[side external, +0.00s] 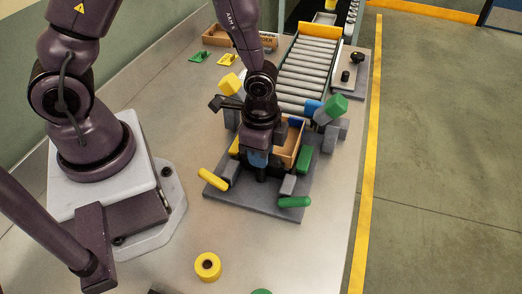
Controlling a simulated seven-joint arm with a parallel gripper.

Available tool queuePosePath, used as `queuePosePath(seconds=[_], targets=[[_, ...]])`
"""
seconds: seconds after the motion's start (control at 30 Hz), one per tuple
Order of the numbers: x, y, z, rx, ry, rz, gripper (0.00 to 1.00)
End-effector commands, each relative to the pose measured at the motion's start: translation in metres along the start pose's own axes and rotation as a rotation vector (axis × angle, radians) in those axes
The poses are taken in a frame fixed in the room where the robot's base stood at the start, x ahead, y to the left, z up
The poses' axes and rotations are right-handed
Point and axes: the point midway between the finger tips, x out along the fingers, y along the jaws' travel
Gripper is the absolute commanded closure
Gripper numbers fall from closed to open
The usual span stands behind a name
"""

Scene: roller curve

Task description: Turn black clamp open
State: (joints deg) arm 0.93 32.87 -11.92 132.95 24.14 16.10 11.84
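A grey fixture plate (235,200) holds an open cardboard-coloured box (291,152) with clamps around it. A black piece (215,103) sticks out left of my wrist, by the yellow block (229,83); it may be the black clamp, but I cannot tell for certain or see its open or shut state. My gripper (261,175) points down over the front of the fixture, beside the box. Its fingers are small and partly hidden, so I cannot tell whether they are open or touch anything. My arm hides the fixture's middle.
A yellow handle (213,179), a green handle (295,202) and a green block (336,105) ring the fixture. A roller conveyor (310,65) runs behind it. A plate with black knobs (357,57) is at right.

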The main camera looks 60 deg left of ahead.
Motion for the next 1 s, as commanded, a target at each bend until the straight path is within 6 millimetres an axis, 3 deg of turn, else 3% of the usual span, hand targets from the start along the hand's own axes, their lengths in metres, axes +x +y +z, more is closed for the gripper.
queuePosePath(seconds=[0.03, 0.1, 0.47, 0.57, 1.0], targets=[[0.000, 0.000, 0.000, 0.000, 0.000, -0.001, 0.65], [0.000, 0.000, 0.000, -0.001, 0.001, 0.000, 0.55], [-0.006, 0.000, 0.000, -0.006, 0.002, 0.000, 0.55], [-0.019, -0.001, -0.001, -0.006, 0.005, -0.002, 0.55], [-0.107, -0.001, 0.000, -0.004, 0.005, -0.005, 0.55]])
